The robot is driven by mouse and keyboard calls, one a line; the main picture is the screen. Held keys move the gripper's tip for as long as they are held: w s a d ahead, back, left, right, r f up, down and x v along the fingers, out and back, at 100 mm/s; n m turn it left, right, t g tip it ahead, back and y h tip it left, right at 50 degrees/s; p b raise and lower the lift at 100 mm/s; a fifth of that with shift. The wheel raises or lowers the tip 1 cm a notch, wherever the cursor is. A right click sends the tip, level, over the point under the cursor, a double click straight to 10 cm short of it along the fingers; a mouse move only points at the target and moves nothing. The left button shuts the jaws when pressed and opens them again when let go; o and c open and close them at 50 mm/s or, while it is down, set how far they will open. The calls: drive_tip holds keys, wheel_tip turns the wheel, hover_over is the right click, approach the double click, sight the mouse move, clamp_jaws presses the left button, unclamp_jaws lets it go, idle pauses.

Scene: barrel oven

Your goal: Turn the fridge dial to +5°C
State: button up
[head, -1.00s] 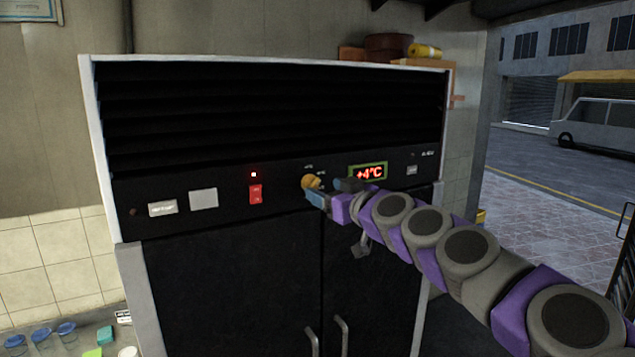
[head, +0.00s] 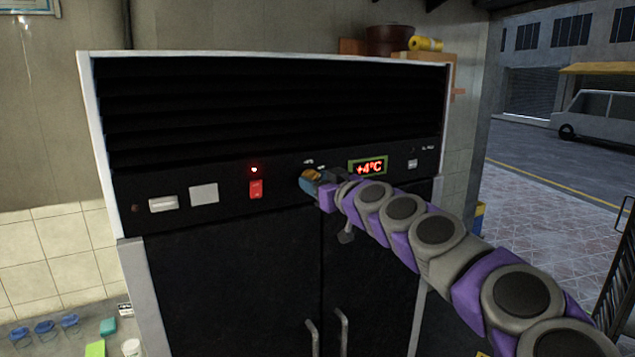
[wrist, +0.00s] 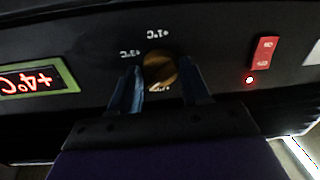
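The fridge dial (head: 311,175) is an orange-brown round knob on the black control panel. In the wrist view, which is upside down, the dial (wrist: 160,67) sits between the two blue fingers of my gripper (wrist: 162,75). One finger is close on each side; I cannot tell whether both press on it. My gripper (head: 316,184) covers part of the dial in the head view. Marks of +1°C and +3°C show around the dial in the wrist view, and another mark is partly hidden. The red display (head: 369,167) reads +4°C, also in the wrist view (wrist: 32,82).
A red switch (head: 256,189) with a lit red lamp is left of the dial. The fridge doors (head: 235,285) below have two handles. Small cups and boxes are at the lower left. The street is open at the right.

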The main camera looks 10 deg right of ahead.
drive_tip(key=c, duration=0.6)
drive_tip(key=shift+o, duration=0.2)
drive_tip(key=shift+f+b, duration=0.1)
drive_tip(key=shift+b, duration=0.25)
drive_tip(key=shift+d+f+b, duration=0.1)
drive_tip(key=shift+f+b, duration=0.05)
drive_tip(key=shift+b, duration=0.95)
drive_tip(key=m+b, duration=0.1)
drive_tip(key=b, duration=0.1)
drive_tip(key=m+b, duration=0.1)
drive_tip(key=b, duration=0.1)
drive_tip(key=shift+r, duration=0.3)
drive_tip(key=o, duration=1)
